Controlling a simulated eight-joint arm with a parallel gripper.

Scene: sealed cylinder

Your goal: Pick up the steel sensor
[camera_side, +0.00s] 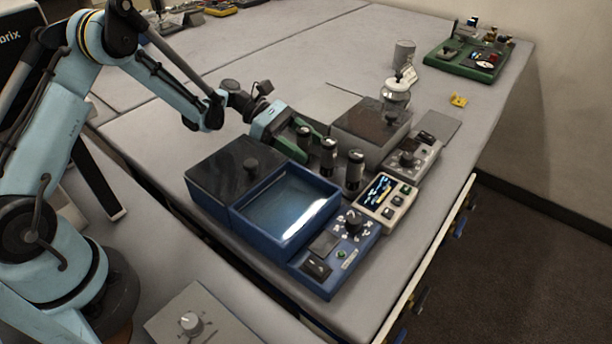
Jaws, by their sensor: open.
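Three upright dark cylinders with pale metallic tops stand in a row in the middle of the table: a left one (303,139), a middle one (328,154) and a right one (354,172). I cannot tell which, if any, is the steel sensor. My gripper (307,143) reaches in from the left, low over the table, its green fingers spread apart. The left cylinder appears between the fingers; whether they touch it is unclear.
A dark lid (237,166) with a knob adjoins the bath. A blue control box (335,258), a display unit (386,198) and a grey knob box (412,158) stand right.

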